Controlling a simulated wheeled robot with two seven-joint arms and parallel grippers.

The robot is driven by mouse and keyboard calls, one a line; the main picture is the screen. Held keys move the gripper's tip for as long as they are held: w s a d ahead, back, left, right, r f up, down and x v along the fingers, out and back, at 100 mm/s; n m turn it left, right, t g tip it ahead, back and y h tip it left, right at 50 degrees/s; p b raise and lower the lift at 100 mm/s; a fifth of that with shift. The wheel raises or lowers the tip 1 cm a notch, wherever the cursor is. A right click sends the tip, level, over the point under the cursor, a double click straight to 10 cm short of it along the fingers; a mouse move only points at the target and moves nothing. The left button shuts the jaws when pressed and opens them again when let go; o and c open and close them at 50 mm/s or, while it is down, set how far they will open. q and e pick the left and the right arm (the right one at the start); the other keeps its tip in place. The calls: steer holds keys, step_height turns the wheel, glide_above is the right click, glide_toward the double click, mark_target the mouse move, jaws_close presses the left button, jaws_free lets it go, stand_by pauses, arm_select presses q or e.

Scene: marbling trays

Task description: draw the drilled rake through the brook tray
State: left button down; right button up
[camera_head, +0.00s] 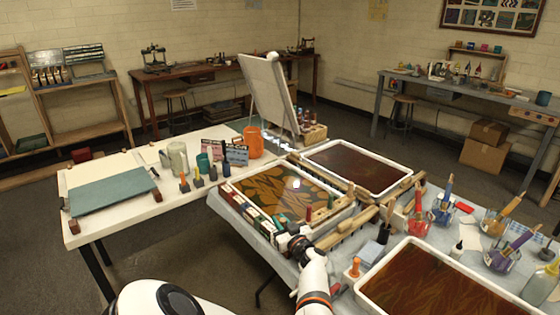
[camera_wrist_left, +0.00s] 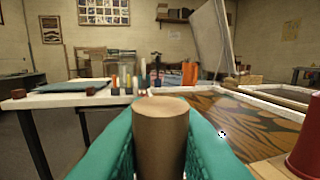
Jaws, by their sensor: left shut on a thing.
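My left gripper (camera_head: 293,243) is at the near edge of a white-rimmed tray with an orange and dark leaf-like pattern (camera_head: 268,188). In the left wrist view its teal fingers (camera_wrist_left: 160,145) are shut on an upright round wooden handle (camera_wrist_left: 161,125). What the handle belongs to is hidden, so I cannot tell whether it is the drilled rake. The patterned tray (camera_wrist_left: 262,118) lies just right of the handle there. Wooden bars (camera_head: 345,228) lie right of the gripper by the tray. I see no label marking the brook tray. My right gripper is out of view.
A dark red-brown tray (camera_head: 312,152) lies behind and another (camera_head: 365,288) at the near right. Jars with brushes (camera_head: 418,222) crowd the right side. A red object (camera_wrist_left: 306,135) stands close right of the fingers. The white table (camera_head: 105,225) at left has free room.

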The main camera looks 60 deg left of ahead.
arm_select(q)
steer(key=shift+a+r+p, duration=0.25)
steer(key=shift+r+p, duration=0.55)
steer(key=shift+r, duration=0.25)
step_height(320, 180, up, 2)
steer(key=shift+d+p, duration=0.1)
steer(key=shift+p, duration=0.7)
steer(key=shift+s, duration=0.1)
